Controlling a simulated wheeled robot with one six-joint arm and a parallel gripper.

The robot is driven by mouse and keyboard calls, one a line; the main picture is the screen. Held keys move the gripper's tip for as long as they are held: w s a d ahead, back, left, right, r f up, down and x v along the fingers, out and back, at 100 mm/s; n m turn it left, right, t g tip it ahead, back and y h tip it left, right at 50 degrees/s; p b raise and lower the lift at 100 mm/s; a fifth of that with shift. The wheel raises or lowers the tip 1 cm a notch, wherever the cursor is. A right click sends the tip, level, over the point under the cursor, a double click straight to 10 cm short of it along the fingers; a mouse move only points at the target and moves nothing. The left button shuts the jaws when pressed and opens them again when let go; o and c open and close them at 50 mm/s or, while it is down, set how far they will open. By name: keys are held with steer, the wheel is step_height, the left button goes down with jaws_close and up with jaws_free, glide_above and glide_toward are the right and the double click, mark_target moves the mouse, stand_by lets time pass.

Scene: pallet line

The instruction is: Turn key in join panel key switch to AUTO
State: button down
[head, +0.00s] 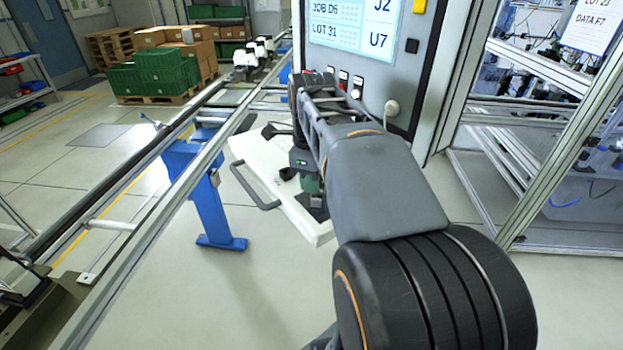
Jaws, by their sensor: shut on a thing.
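The join panel is a grey cabinet (425,100) with a lit screen (352,22) reading JOB D6, LOT 31, J2 and U7. A row of small switches and buttons (343,80) sits below the screen. My arm reaches up from the lower right to the left end of this row. My gripper (302,84) is at the panel face there, shut on the key. The key, its switch and the AUTO mark are hidden behind my gripper and wrist, so the key's angle cannot be told.
A white shelf (262,160) with a dark handle juts out below the panel, with a green and black tool (308,186) on it. A rail conveyor (150,215) with blue legs runs along the left. An aluminium-framed cell (545,130) stands right.

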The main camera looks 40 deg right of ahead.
steer(key=shift+d+m, duration=0.1)
steer(key=shift+m, duration=0.5)
steer(key=m, duration=0.3)
steer(key=shift+d+m+p, duration=0.2)
steer(key=shift+m+p, duration=0.1)
steer(key=shift+m, duration=0.1)
steer(key=shift+w+d+m, duration=0.1)
steer(key=shift+m, duration=0.8)
steer(key=shift+d+m, duration=0.1)
steer(key=shift+m, duration=1.3)
steer(key=c, duration=1.1)
jaws_free()
steer(key=shift+o, duration=0.2)
steer(key=o, duration=0.4)
